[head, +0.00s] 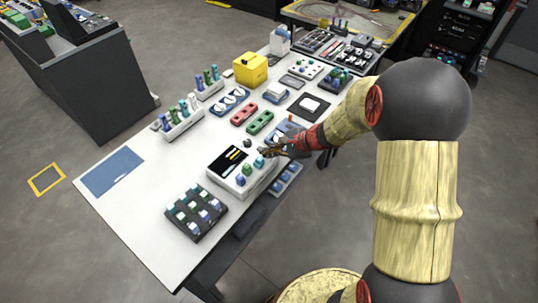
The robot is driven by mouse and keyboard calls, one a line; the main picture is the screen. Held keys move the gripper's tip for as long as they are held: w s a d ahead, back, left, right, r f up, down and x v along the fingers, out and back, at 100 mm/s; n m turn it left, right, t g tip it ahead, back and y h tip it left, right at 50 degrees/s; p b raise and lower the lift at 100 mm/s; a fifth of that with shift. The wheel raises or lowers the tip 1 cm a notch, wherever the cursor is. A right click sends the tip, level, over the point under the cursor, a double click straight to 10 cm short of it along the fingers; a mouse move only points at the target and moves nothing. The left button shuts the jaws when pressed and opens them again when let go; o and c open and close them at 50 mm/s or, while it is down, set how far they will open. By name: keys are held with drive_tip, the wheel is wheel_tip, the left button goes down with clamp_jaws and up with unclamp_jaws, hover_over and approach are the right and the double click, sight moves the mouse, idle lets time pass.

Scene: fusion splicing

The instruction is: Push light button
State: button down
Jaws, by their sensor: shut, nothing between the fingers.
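A white box (219,176) with a black panel stands near the table's right edge in the head view. Yellow strips show on the panel, and small green and blue knobs or buttons (247,169) sit along its front right side. Which of these is the light button, I cannot tell. My gripper (267,152) is shut and empty, low over the box's far right corner, close to a green button (259,161). Whether it touches the box is too small to tell. A dark round knob (248,143) is just left of the gripper.
A dark tray (181,224) of green and blue pieces is nearer on the white table (140,215). Red (245,114) and green (261,122) holders, a yellow cube (250,69) and bottle racks (178,124) stand farther back. A blue mat (112,171) lies left, with bare table around it.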

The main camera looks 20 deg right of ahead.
drive_tip(key=shift+f+b, duration=0.35)
drive_tip(key=shift+b, duration=0.05)
idle(0.4)
drive_tip(key=shift+r+p, duration=0.55)
drive_tip(key=shift+r, duration=0.25)
wheel_tip(320, 180, up, 6)
drive_tip(key=p, duration=0.4)
idle(0.6)
